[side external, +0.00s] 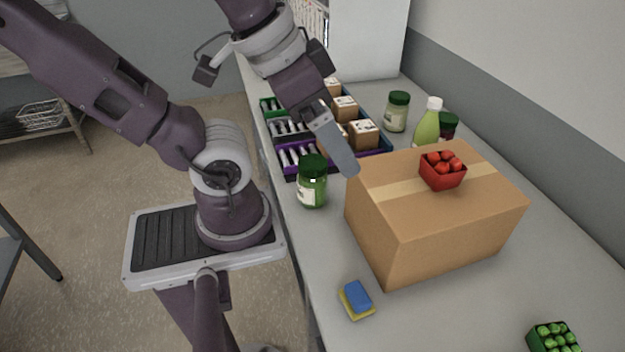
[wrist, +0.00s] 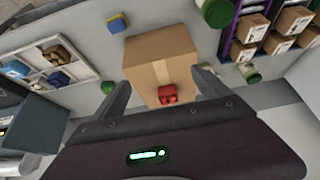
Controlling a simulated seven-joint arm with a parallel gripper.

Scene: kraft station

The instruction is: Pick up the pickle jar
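A green jar with a dark green lid and a pale label, which looks like the pickle jar (side external: 312,184), stands upright on the counter between the crates and the cardboard box. In the wrist view its lid (wrist: 216,13) shows at the top edge. A second green-lidded jar (side external: 397,112) with paler contents stands farther back; I cannot tell its contents. My gripper (side external: 350,168) is above the counter, to the right of the near jar and by the box's left corner. In the wrist view its fingers (wrist: 158,78) are wide apart with nothing held.
The large cardboard box (side external: 430,230) carries a red basket of tomatoes (side external: 442,172). Crates (side external: 300,158) with small cartons stand behind the near jar. A green bottle (side external: 428,122) stands behind the box. A sponge (side external: 357,299) lies in front, with clear counter around it.

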